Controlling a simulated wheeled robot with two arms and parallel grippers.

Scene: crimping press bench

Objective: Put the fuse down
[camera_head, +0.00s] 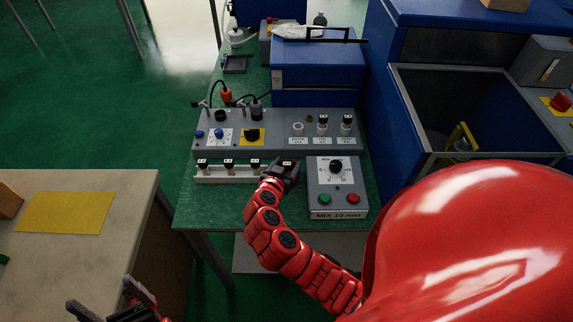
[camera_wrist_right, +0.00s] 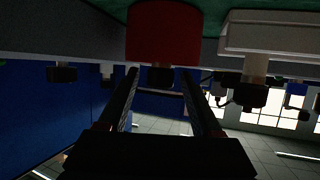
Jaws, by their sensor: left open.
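A fuse (camera_head: 287,163) with a black, white-labelled cap sits at my right gripper (camera_head: 284,172), just right of the white fuse rack's end. In the right wrist view, a red body (camera_wrist_right: 165,32) with a black cap shows at the fingertips (camera_wrist_right: 161,76), which reach its lower edge; the contact is partly hidden. The white rack (camera_head: 228,176) holds three capped fuses in a row, upright. Part of it shows in the right wrist view (camera_wrist_right: 265,32). My left gripper (camera_head: 103,296) is open and empty at the lower left, away from the bench.
The grey control panel (camera_head: 280,140) stands behind the rack. A grey box marked MIX (camera_head: 322,205), with a dial and two buttons, is close right of my right gripper. A pale table (camera_head: 60,260) with a yellow sheet (camera_head: 65,212) is at left. Green bench surface (camera_head: 205,215) lies free before the rack.

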